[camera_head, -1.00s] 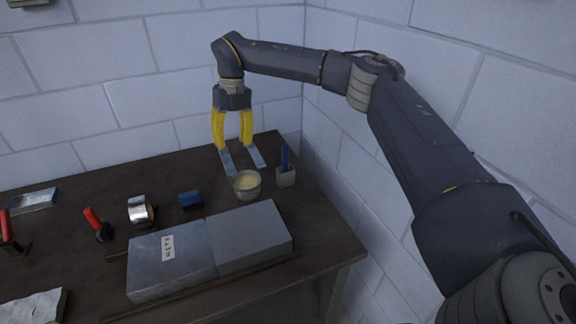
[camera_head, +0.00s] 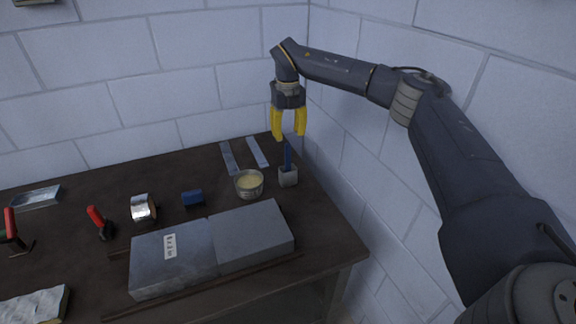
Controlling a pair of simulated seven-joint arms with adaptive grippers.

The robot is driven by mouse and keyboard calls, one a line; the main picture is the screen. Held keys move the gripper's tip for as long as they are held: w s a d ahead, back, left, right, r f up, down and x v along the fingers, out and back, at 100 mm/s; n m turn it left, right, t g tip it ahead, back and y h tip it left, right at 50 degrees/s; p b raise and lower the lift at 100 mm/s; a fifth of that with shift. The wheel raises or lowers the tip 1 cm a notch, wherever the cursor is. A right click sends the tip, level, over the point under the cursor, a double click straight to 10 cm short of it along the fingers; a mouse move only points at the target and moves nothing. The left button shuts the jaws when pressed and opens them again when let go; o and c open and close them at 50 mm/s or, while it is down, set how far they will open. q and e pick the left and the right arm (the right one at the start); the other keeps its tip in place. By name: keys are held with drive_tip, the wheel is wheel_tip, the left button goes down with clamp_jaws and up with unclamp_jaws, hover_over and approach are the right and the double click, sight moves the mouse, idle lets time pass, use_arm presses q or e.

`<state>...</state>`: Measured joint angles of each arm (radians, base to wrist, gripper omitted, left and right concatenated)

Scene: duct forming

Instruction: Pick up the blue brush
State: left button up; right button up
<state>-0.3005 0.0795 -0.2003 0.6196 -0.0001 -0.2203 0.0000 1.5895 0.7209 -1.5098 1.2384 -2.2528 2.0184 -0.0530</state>
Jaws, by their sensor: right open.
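The blue brush (camera_head: 288,156) stands upright in a small grey holder (camera_head: 288,177) at the right end of the dark table. Only its blue handle shows; its lower end is hidden in the holder. My right gripper (camera_head: 289,138) has yellow fingers, points down and is open and empty. In the picture its fingertips are just above the top of the brush handle, one to each side. I cannot tell whether it is directly over the handle in depth. My left gripper is not in view.
A bowl of cream-coloured paste (camera_head: 249,184) stands just left of the holder. Two flat grey strips (camera_head: 257,152) lie behind it. Grey duct blocks (camera_head: 172,262) lie in front. A blue block (camera_head: 192,198), a tape roll (camera_head: 143,208) and red-handled tools (camera_head: 98,220) are further left. Walls stand behind and right.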

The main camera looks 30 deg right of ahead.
sight(288, 153)
drive_tip(key=shift+a+f, duration=0.1)
drive_tip(key=shift+f, duration=4.1)
drive_tip(key=shift+c, duration=0.2)
clamp_jaws()
